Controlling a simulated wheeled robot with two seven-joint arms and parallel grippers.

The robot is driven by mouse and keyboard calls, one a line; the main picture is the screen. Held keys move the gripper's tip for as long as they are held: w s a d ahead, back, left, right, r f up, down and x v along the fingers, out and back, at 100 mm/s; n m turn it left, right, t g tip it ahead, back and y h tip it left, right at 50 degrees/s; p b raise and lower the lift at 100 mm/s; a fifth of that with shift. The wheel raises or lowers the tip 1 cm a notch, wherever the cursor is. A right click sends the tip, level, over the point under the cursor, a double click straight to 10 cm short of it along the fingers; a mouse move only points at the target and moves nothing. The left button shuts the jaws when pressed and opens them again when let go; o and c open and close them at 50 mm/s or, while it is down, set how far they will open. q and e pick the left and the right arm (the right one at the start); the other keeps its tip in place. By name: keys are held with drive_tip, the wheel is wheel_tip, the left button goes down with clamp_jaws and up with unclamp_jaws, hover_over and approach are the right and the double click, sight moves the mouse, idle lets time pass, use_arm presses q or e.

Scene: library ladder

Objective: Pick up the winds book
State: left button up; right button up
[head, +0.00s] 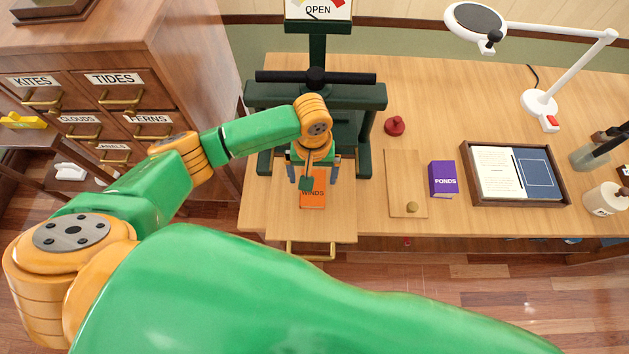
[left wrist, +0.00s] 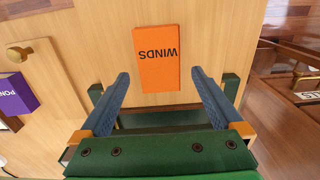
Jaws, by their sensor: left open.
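The winds book (head: 313,198) is orange with dark lettering and lies flat on the wooden table near its front edge. In the left wrist view the winds book (left wrist: 156,58) lies just beyond the fingertips, between their lines. My left gripper (head: 313,178) is over the book and hides part of it in the head view. Its two blue fingers stand apart with nothing between them in the left wrist view (left wrist: 160,80). My right gripper is not in view.
A dark green press (head: 347,97) stands directly behind the book. To the right are a wooden board (head: 404,175), a purple PONDS book (head: 443,178), a red knob-like object (head: 394,126) and a tray (head: 556,190). A drawer cabinet (head: 190,60) stands at left.

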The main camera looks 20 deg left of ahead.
use_arm(q)
drive_tip(key=f, duration=0.3)
drive_tip(key=shift+s, duration=0.35)
drive_tip(key=shift+w+f, duration=0.1)
drive_tip(key=shift+f, duration=0.1)
drive_tip(key=shift+w+f, duration=0.1)
drive_tip(key=shift+w, duration=0.15)
drive_tip(key=c, duration=1.4)
